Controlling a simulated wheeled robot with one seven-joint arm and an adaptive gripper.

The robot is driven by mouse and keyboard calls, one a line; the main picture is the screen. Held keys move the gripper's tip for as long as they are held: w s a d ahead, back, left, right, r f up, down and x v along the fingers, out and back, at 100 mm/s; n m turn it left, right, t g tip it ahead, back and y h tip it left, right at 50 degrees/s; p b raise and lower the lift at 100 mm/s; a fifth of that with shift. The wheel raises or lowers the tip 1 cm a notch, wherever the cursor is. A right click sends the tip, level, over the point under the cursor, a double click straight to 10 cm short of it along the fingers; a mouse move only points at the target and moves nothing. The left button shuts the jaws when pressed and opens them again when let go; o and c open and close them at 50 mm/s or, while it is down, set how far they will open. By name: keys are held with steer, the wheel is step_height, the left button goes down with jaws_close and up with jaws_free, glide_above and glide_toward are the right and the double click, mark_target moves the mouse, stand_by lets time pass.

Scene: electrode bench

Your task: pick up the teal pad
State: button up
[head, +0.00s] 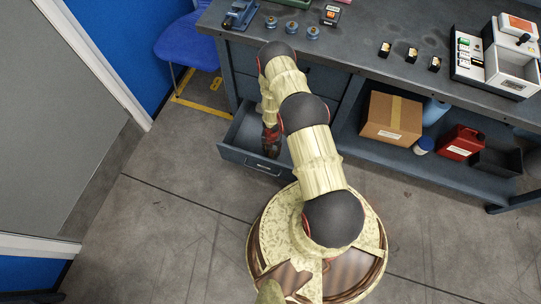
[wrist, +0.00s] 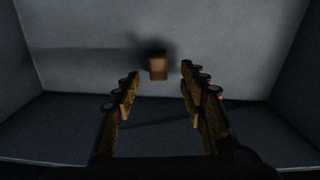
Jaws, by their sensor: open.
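No teal pad shows clearly in either view. My gripper (wrist: 158,82) is open, its two fingers apart, with nothing held between them. In the wrist view a small brown block-like object (wrist: 158,68) appears just beyond the fingertips, between their lines, with a dark shadow around it; I cannot tell whether it is the pad. The fingers are apart from it as seen. In the head view my gripper (head: 270,143) reaches down at the open drawer (head: 240,133) under the bench, and my arm hides part of the drawer's inside.
The drawer's front panel (head: 252,162) and its walls stand close around my gripper. The bench top (head: 350,48) above carries a blue vise (head: 239,14), several small items and a white device (head: 512,70).

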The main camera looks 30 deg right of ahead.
mark_target(271, 153)
steer(key=f+b, duration=0.3)
steer(key=f, duration=0.2)
steer(key=shift+w, duration=0.2)
steer(key=c, duration=0.3)
jaws_close()
